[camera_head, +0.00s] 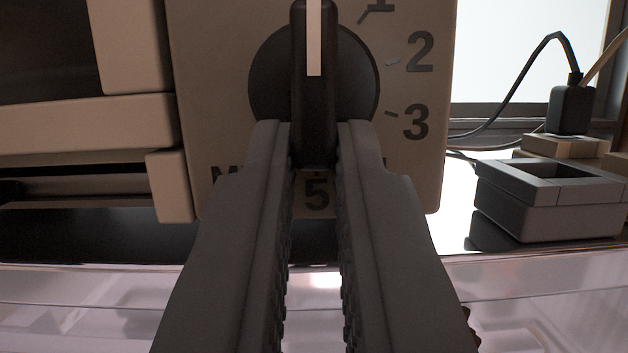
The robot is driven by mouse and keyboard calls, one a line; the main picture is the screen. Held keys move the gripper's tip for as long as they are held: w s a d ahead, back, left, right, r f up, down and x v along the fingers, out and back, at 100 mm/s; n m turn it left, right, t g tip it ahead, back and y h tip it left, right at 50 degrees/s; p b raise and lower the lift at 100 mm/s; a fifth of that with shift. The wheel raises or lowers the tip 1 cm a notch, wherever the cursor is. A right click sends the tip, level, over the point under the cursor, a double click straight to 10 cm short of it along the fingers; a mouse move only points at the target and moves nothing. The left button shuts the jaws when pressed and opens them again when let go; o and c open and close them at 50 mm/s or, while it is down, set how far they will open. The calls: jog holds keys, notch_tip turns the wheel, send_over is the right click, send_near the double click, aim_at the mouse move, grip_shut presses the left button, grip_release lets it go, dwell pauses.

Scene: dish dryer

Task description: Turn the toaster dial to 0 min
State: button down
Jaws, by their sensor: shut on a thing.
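The toaster's beige front panel (415,185) fills the upper middle of the view. On it is a round black dial (268,85) with a raised black grip bar (313,115). The bar stands upright, and its white pointer line (314,40) points straight up; its top end is cut off by the frame edge. The numbers 1, 2 and 3 show right of the dial and 5 below it. The 0 mark is not in view. My gripper (313,135) comes from below, with its two grey fingers shut on the lower part of the grip bar.
The toaster's door frame and handle parts (85,125) are at the left. A clear, shiny surface (520,300) runs along the bottom. At the right are a grey open box (550,195) and a black plug with a cable (572,108), near a bright window.

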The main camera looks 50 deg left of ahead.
jog(key=shift+w+r+n+y, duration=0.1)
jog(key=shift+r+n+y, duration=0.25)
jog(key=shift+n, duration=0.15)
jog(key=c, duration=1.5)
grip_release()
jog(key=shift+w+d, duration=0.1)
jog(key=shift+a+f, duration=0.2)
jog(key=v, duration=1.7)
jog(key=shift+s+d+r, duration=0.15)
jog(key=shift+s+d, duration=0.1)
